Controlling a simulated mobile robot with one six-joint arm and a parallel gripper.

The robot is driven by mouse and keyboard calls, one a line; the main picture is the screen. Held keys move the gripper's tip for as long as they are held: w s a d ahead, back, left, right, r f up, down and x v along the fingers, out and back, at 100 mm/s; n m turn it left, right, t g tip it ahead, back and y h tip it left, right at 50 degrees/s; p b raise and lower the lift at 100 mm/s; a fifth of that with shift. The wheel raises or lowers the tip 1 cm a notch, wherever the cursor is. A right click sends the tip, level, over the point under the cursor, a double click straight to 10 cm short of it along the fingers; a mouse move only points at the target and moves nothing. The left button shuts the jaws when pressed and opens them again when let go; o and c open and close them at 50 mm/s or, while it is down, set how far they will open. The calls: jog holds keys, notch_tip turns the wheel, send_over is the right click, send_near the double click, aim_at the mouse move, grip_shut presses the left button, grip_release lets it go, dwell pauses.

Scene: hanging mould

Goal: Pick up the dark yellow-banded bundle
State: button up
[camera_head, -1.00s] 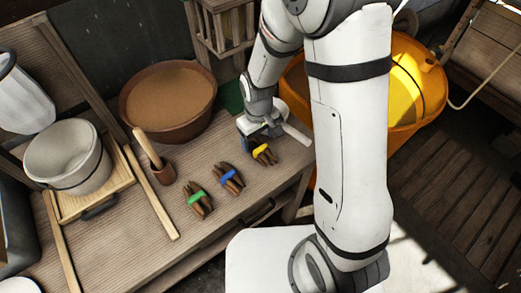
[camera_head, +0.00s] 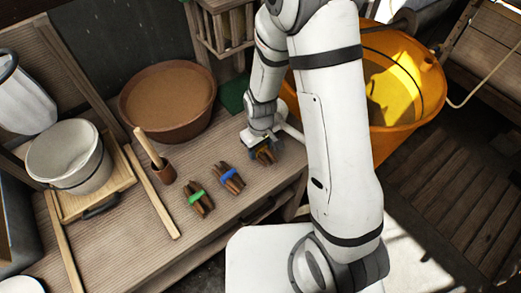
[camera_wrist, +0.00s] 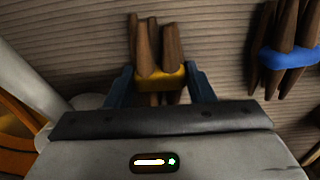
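The yellow-banded bundle (camera_wrist: 158,78) of dark brown sticks lies on the wooden table near its right end. In the head view the bundle (camera_head: 265,157) is mostly covered by my gripper. My gripper (camera_wrist: 160,84) is right over it, with one blue finger on each side of the yellow band. The fingers stand apart with the bundle between them. A narrow gap seems to show beside the band, and I cannot tell whether either finger touches it.
A blue-banded bundle (camera_head: 229,178) lies close by, left of my gripper, and a green-banded bundle (camera_head: 201,203) further left. A brown bowl (camera_head: 139,128) stands behind. An orange tub (camera_head: 387,137) stands right of the table.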

jog(key=c, duration=0.6)
jog(key=shift+o, duration=0.2)
jog(key=shift+r, duration=0.1)
